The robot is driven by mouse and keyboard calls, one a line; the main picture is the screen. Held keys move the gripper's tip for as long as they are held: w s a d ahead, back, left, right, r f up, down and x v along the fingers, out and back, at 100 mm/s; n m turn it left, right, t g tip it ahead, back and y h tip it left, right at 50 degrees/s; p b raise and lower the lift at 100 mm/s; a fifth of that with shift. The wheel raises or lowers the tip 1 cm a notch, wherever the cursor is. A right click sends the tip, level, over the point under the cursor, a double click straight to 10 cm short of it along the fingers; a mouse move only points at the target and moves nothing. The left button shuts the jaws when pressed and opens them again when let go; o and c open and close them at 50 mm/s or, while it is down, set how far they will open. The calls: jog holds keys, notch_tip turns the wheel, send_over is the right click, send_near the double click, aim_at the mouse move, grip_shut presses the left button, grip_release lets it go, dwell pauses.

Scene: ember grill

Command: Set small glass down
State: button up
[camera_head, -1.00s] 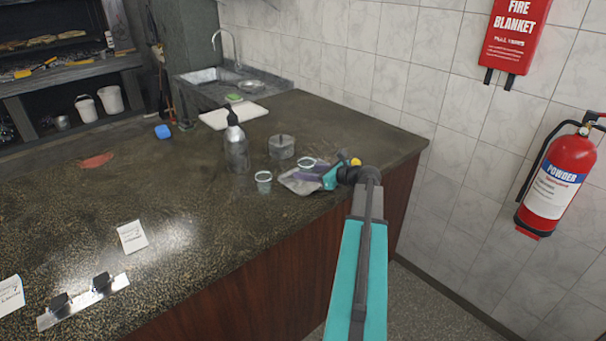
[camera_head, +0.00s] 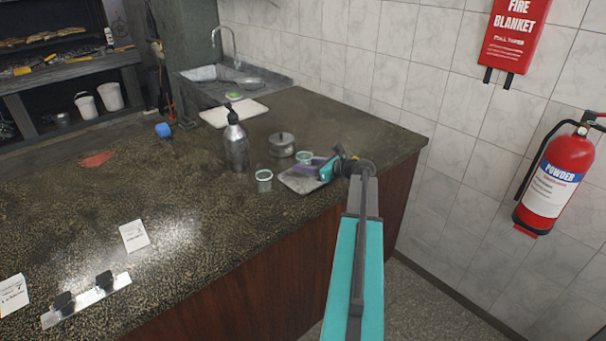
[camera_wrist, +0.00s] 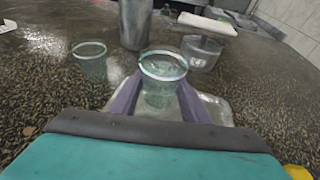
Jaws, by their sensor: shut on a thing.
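A small clear glass with a pale rim (camera_wrist: 163,78) is between the two purple fingers of my gripper (camera_wrist: 160,100) in the wrist view. The gripper is shut on it, and the glass looks upright. In the head view my gripper (camera_head: 316,167) and the held glass (camera_head: 304,157) are over or at a small grey tray (camera_head: 300,184) near the counter's right end. The tray also shows under the fingers in the wrist view (camera_wrist: 214,108). I cannot tell whether the glass touches the tray. A second similar glass (camera_head: 264,181) stands on the counter just left of the tray.
A metal bottle with a dark top (camera_head: 236,145) and a round lidded pot (camera_head: 282,145) stand close behind the glasses. A white board (camera_head: 235,113) lies near the sink (camera_head: 235,80). The dark counter (camera_head: 190,210) has free room to the left.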

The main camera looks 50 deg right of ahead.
jog(key=shift+f+p, duration=0.75)
jog(key=shift+f, duration=0.95)
jog(key=shift+f, duration=0.1)
jog(key=o, duration=1.2)
jog(key=shift+s+r, duration=0.2)
jog(key=shift+s, duration=0.4)
jog(key=b+v, duration=0.3)
jog(key=v, duration=0.8)
jog(key=shift+w, duration=0.1)
